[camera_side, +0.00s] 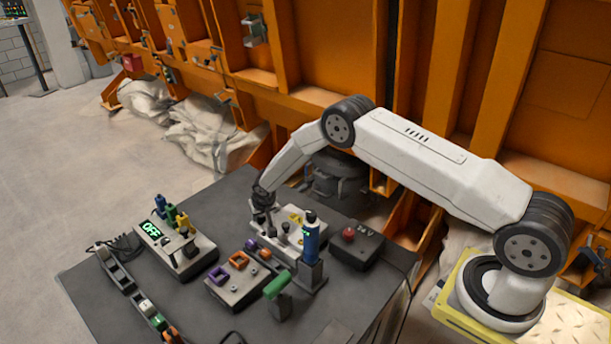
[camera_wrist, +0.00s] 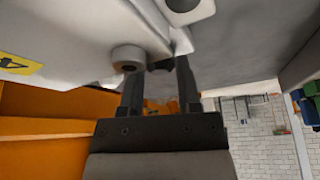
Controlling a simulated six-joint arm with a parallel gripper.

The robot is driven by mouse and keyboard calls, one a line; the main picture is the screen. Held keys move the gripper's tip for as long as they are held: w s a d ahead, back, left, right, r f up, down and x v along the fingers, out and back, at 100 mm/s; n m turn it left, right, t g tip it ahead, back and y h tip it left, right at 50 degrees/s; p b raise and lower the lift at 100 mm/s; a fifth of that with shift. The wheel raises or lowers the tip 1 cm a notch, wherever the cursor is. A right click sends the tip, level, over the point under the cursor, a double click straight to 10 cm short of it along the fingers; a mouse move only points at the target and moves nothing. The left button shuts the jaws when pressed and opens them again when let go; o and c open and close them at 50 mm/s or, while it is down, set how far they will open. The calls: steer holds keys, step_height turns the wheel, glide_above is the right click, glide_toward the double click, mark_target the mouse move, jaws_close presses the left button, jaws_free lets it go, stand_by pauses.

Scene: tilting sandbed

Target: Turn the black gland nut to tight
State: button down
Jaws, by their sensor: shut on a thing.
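My gripper (camera_side: 264,203) reaches down to the far left part of a light grey box (camera_side: 268,241) with a yellow label in the side view. In the wrist view my gripper (camera_wrist: 159,76) has its two dark fingers on either side of a small black part, the black gland nut (camera_wrist: 160,66), and is shut on it. The nut sits close against the grey body and is mostly hidden between the fingers. In the side view I cannot make the nut out. Its turn angle cannot be told.
Beside the grey box stand a blue bottle-like tool (camera_side: 311,242), a green-handled piece (camera_side: 278,284) and a dark box with a red button (camera_side: 348,234). A round knob (camera_wrist: 127,57) is near the fingers.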

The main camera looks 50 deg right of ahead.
steer(key=shift+a+m+g+h, duration=0.1)
steer(key=shift+m+g+h, duration=0.4)
steer(key=shift+m, duration=1.5)
steer(key=shift+c, duration=1.5)
jaws_free()
steer(key=shift+r, duration=0.1)
steer(key=v, duration=0.8)
steer(key=shift+w+a, duration=0.1)
